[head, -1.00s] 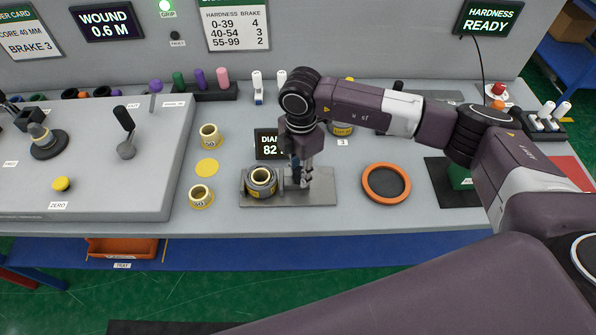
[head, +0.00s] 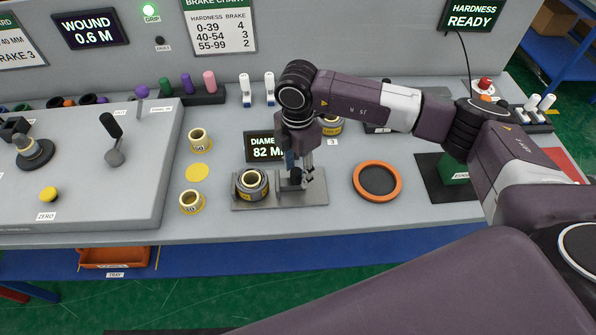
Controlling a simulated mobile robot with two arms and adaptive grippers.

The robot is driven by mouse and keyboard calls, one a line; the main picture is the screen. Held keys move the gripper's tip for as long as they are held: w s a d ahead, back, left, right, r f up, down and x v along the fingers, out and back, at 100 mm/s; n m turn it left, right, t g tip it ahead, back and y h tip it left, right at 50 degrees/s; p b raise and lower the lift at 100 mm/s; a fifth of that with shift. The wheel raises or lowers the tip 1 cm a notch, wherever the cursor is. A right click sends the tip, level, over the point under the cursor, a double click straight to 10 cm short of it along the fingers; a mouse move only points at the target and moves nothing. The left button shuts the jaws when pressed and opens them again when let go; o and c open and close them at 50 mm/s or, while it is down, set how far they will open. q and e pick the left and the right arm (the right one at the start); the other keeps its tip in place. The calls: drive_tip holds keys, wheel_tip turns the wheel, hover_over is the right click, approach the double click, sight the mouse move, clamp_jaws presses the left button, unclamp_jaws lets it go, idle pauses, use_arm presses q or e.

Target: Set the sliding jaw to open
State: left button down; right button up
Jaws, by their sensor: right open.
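A grey metal gauge plate (head: 310,196) lies on the bench in front of the diameter display (head: 263,147), which reads 82 M in part. A dark roll with a yellow core (head: 251,186) stands on the plate's left half. The sliding jaw (head: 290,182) is a dark block just right of the roll, partly hidden by my gripper. My right gripper (head: 304,179) points down at the jaw, its fingers open and close around or beside it. I cannot tell whether they touch it. My left gripper is not in view.
Two yellow cores (head: 191,202) stand left of the plate, beside a yellow disc (head: 197,173). An orange ring (head: 377,181) lies to the right. A grey console (head: 90,200) with a black lever (head: 113,138) fills the left. Another wrapped roll (head: 331,125) stands behind my arm.

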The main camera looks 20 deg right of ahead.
sight(298, 171)
wheel_tip(298, 171, up, 11)
drive_tip(key=shift+f, duration=0.15)
idle(0.5)
